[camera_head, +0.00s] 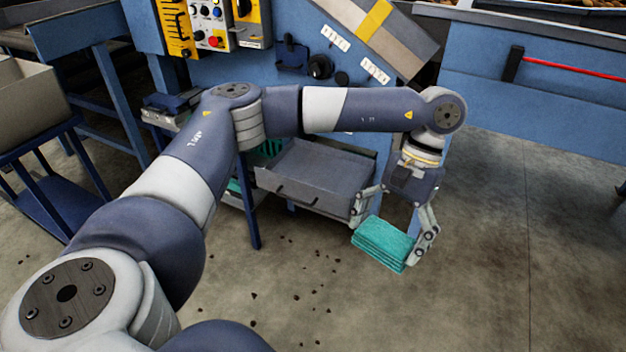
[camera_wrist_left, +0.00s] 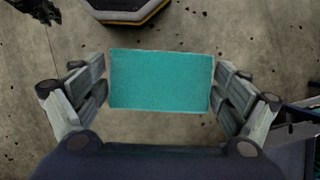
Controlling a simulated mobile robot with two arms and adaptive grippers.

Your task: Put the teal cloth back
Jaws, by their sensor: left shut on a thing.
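The teal cloth (camera_head: 383,243) is a folded, layered block. It hangs in my left gripper (camera_head: 396,222), to the right of the grey tray and in front of the blue machine. In the left wrist view the cloth (camera_wrist_left: 160,81) shows as a flat teal rectangle. The fingers of my left gripper (camera_wrist_left: 160,88) press on its left and right edges. Bare floor shows around the cloth there. My right gripper is not clearly in view.
A grey metal tray (camera_head: 315,172) stands low on a blue frame, with some teal material (camera_head: 270,147) behind its left end. A blue stand with a bin (camera_head: 25,100) is at the left. Dark crumbs lie on the floor. The concrete floor at right (camera_head: 530,250) is clear.

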